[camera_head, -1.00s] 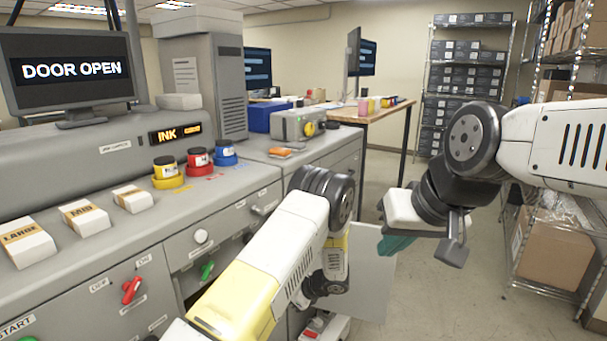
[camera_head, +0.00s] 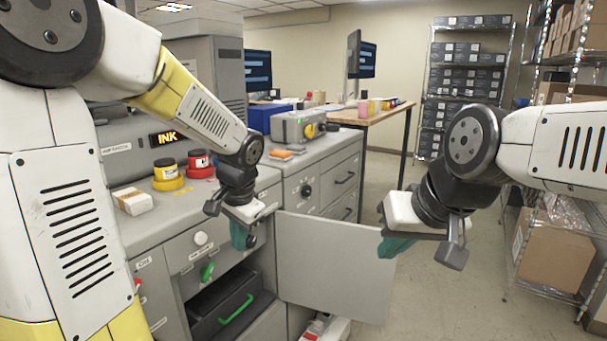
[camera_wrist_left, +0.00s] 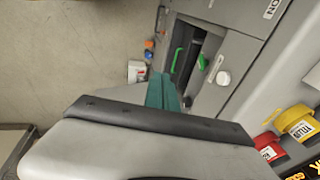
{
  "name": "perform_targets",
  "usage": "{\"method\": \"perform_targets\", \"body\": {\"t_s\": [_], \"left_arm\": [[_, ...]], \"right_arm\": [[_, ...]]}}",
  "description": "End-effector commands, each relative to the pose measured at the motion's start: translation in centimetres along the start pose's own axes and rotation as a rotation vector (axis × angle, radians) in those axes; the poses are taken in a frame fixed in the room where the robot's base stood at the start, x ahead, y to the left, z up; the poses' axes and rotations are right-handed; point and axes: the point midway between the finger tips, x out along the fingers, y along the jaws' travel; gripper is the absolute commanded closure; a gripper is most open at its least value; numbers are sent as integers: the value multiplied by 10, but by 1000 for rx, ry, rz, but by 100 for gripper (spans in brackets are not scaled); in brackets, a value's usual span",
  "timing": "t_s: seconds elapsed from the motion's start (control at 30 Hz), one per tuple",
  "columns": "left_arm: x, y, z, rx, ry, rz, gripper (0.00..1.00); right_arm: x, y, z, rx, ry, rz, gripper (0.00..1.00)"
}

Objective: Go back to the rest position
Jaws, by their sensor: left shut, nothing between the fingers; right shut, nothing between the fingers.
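My left gripper (camera_head: 241,237) is shut and empty, with its teal fingers pointing down in front of the grey machine, near the open cabinet. In the left wrist view its teal fingers (camera_wrist_left: 165,92) show together, with nothing held. My right gripper (camera_head: 397,247) is shut and empty in the air at the right, over the open floor. The cabinet door (camera_head: 335,265) stands open. Behind it the compartment shows a dark drawer with a green handle (camera_head: 236,309).
Yellow (camera_head: 168,177) and red (camera_head: 200,166) ink pots and a white box (camera_head: 132,201) sit on the machine top. A wire shelf with a cardboard box (camera_head: 552,252) stands at the right. A small white container (camera_wrist_left: 137,71) is on the floor. The middle floor is clear.

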Motion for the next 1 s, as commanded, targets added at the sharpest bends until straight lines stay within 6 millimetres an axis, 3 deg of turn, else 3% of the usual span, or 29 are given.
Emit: {"method": "perform_targets", "body": {"t_s": [0.03,0.2,0.4,0.63,1.0], "left_arm": [[-20,2,14,-69,42,15,100],[-68,20,53,-284,168,80,100],[-107,48,92,-493,304,150,100],[-125,69,111,-609,389,195,100],[-126,71,113,-621,396,200,100]], "right_arm": [[0,0,0,0,0,0,100],[0,0,0,0,0,0,100],[0,0,0,0,0,0,100],[0,0,0,0,0,0,100],[0,0,0,0,0,0,100]]}}
